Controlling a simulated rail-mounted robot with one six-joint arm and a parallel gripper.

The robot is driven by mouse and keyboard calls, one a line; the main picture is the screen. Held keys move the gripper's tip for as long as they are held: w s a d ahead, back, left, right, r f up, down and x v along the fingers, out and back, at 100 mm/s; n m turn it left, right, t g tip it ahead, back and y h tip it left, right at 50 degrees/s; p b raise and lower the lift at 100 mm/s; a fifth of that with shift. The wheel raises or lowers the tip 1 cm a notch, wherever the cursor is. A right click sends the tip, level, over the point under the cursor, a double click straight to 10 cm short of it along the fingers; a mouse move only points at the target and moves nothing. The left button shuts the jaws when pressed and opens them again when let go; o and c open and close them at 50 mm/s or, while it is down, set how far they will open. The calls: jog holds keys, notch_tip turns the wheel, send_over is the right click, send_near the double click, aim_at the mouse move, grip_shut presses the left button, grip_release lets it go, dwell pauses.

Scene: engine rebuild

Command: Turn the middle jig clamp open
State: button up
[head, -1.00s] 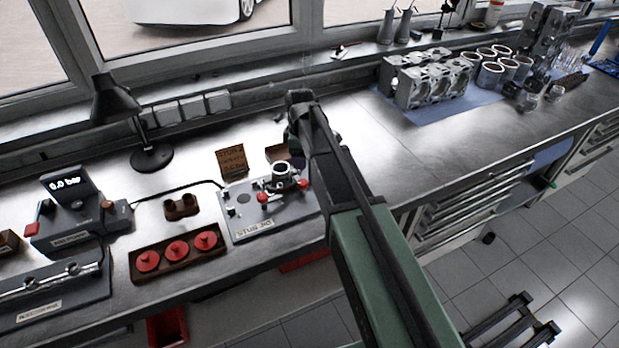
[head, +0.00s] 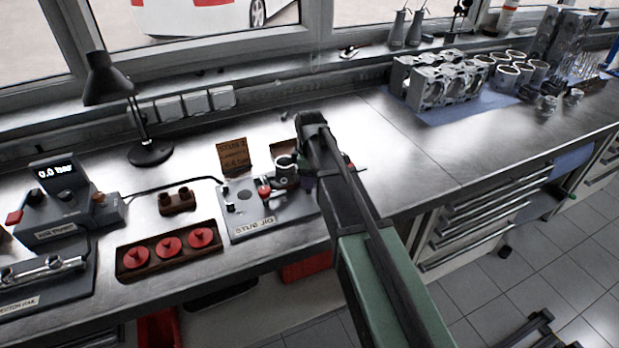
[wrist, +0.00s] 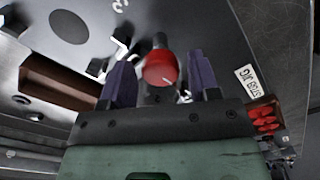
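The stud jig (head: 245,222) is a grey plate on the bench with a label on its front edge. A red-knobbed clamp (head: 264,190) stands on it, left of a metal ring-shaped part (head: 285,163). My gripper (wrist: 160,62) has its two purple fingers apart in the wrist view. A red clamp knob (wrist: 159,69) sits between them, with gaps visible on both sides. The jig plate (wrist: 108,28) lies beyond with a dark round hole. In the head view my arm hides the jig's right side and most of the gripper.
A wooden tray (head: 125,272) with red discs lies left of the jig. A brown card (head: 234,155) stands behind it, and a small brown block (head: 177,202) is left. An engine block (head: 440,80) is at the back right. Bare bench lies right of my arm.

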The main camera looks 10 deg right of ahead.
jog(key=c, duration=0.7)
jog(key=shift+m, duration=0.3)
jog(key=m, duration=0.3)
jog(key=shift+s+m, duration=0.1)
jog(key=shift+m, duration=0.3)
jog(key=m, duration=0.4)
jog(key=shift+a+m, duration=0.1)
jog(key=shift+m, duration=0.2)
jog(key=m, duration=0.8)
jog(key=shift+a+m, duration=0.1)
jog(key=shift+m, duration=0.2)
